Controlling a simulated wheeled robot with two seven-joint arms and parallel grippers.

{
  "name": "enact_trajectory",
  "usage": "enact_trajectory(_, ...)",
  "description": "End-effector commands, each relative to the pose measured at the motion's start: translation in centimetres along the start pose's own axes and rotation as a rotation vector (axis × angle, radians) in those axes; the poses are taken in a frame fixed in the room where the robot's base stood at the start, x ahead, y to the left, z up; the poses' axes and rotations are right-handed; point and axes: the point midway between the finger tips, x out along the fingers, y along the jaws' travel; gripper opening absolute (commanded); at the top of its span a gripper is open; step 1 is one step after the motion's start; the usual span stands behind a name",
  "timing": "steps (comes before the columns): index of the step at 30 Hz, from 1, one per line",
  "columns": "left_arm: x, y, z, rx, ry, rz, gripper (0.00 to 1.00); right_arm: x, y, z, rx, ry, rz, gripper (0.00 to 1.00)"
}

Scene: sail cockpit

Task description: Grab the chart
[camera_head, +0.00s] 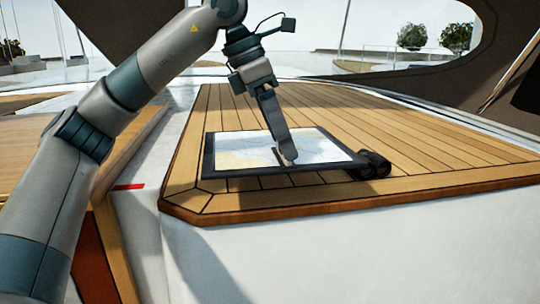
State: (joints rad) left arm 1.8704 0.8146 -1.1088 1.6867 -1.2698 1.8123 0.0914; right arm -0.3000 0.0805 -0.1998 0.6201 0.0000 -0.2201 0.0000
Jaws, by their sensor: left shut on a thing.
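The chart (237,148) is a flat, pale map sheet in a dark frame. It lies on the planked wooden deck surface near its front edge. My left gripper (287,160) reaches down over the chart from above, its fingertips at the middle of the chart's near part. It is shut on the chart, and the fingers hide a strip of it. I cannot tell whether the chart is lifted off the planks. My right gripper is not in view.
A dark, rounded object (372,164) sits at the chart's right end. The wooden deck (430,165) is clear to the right and behind. Its front edge drops to a white side wall (350,250). A wooden bench or table (130,145) stands at the left.

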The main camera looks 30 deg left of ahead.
Motion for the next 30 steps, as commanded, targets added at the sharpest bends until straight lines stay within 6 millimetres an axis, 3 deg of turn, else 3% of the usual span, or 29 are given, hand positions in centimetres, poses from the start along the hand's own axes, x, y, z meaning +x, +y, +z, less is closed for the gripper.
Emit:
enact_trajectory(9, -1.2, -2.4, 1.1, 0.0, -0.002, 0.0, 0.26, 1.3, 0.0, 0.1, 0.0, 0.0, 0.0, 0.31)
enact_trajectory(30, -1.3, -2.5, 1.1, -0.001, -0.002, 0.0, 0.26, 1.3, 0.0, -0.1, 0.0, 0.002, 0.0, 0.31)
